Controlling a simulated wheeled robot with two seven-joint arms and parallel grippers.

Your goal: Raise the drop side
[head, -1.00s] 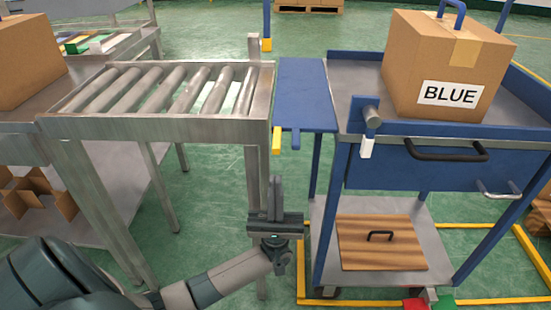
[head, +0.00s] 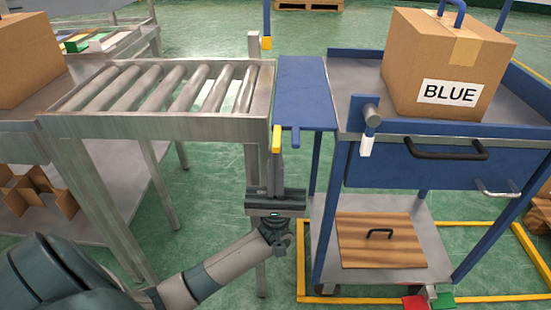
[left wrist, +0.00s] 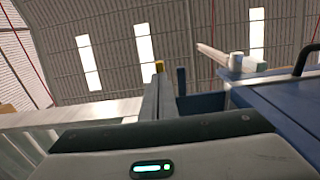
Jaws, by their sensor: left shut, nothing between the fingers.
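The drop side (head: 306,92) is a blue panel lying flat, level with the cart top, between the cart (head: 350,62) and the roller conveyor. A yellow-tipped tab (head: 276,140) and a short blue tab hang at its near edge. My left gripper (head: 275,160) is shut and empty, pointing up just below the yellow tab. Whether it touches the tab is unclear. In the left wrist view the shut fingers (left wrist: 156,98) point up, with the yellow tip (left wrist: 160,66) and blue tab (left wrist: 181,80) just beyond. My right gripper is not in view.
The roller conveyor (head: 160,125) stands close left of the panel. A box marked BLUE (head: 440,60) sits on the cart top. A grey knob with a white tab (head: 366,146) is at the cart's near corner. A wooden board (head: 380,245) lies on the lower shelf.

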